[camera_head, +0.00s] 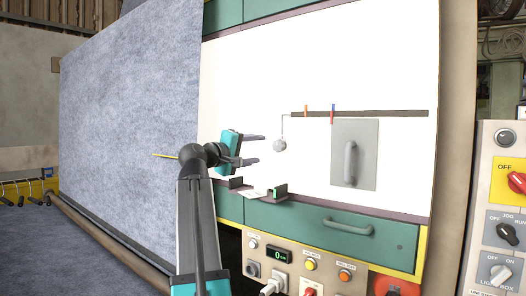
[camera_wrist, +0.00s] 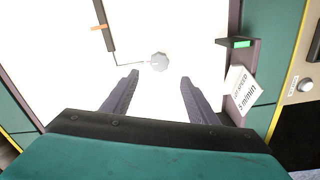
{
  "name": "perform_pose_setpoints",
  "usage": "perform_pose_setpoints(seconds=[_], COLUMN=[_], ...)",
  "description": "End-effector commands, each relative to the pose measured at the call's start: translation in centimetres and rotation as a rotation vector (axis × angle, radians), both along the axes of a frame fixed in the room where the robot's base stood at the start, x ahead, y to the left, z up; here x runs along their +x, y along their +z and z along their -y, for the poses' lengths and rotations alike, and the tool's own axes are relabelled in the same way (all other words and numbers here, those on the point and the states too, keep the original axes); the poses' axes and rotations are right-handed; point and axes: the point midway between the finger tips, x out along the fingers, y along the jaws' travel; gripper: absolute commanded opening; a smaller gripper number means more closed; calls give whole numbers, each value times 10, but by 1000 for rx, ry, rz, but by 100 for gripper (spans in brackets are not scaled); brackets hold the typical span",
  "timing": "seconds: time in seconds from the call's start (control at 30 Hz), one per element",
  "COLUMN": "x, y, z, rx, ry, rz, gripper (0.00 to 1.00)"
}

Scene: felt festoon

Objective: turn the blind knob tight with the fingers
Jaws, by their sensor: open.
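The blind knob is a small grey, scalloped knob (camera_head: 279,145) at the lower end of a thin bent rod on the white panel. In the wrist view the knob (camera_wrist: 159,62) lies just beyond my fingertips, roughly centred between them. My gripper (camera_head: 256,149) is open, with its two dark fingers pointing at the panel and the knob. In the wrist view its fingers (camera_wrist: 160,76) are spread wide with nothing between them. The knob appears apart from both fingers.
A dark rail (camera_head: 375,113) carries an orange and a red-blue clip. A grey plate with a handle (camera_head: 350,160) is right of the knob. A small ledge (camera_head: 262,195) with a white card sits below my gripper. A grey felt sheet (camera_head: 125,120) hangs at left.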

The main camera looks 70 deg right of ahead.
Motion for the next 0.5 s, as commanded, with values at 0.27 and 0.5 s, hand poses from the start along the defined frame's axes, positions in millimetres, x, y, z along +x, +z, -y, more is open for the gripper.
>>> perform_pose_setpoints(seconds=[0.27,0.5], x=[6,6], y=[0,0], z=[-24,-26], rx=[-1,0], ry=[0,-1], rz=[0,-1], gripper=[53,53])
